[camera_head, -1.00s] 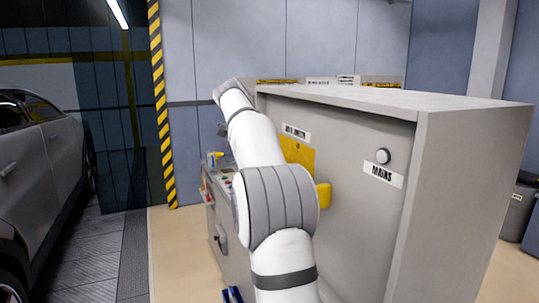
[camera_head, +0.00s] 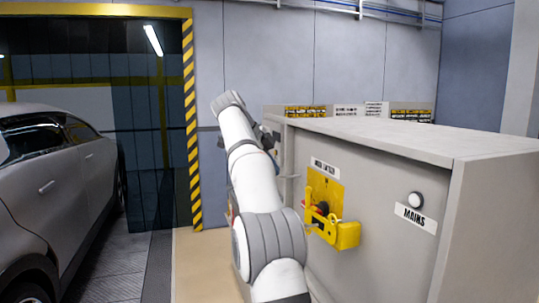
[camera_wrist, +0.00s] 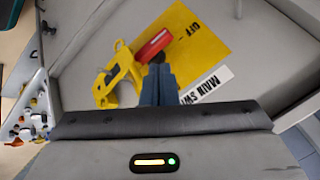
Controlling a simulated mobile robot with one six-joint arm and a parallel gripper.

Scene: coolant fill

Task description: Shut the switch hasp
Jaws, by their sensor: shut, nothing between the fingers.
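The yellow switch hasp (camera_head: 345,235) sticks out from the lower part of the yellow switch plate (camera_head: 325,188) on the grey cabinet's front. It also shows in the wrist view (camera_wrist: 106,92) as a bracket standing to the left of the red switch handle (camera_wrist: 153,46). The handle lies beside the "OFF" marking on the plate (camera_wrist: 200,38). My gripper (camera_wrist: 158,70) is shut and empty, its fingertips in front of the plate just below the handle in the picture. Whether they touch anything I cannot tell. In the head view my arm hides most of the gripper.
A white knob (camera_head: 416,200) and a "MAINS" label (camera_head: 415,218) are on the cabinet (camera_head: 385,240) to the right. A small-parts panel (camera_wrist: 35,110) shows at the left of the wrist view. A grey car (camera_head: 55,180) stands at the far left.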

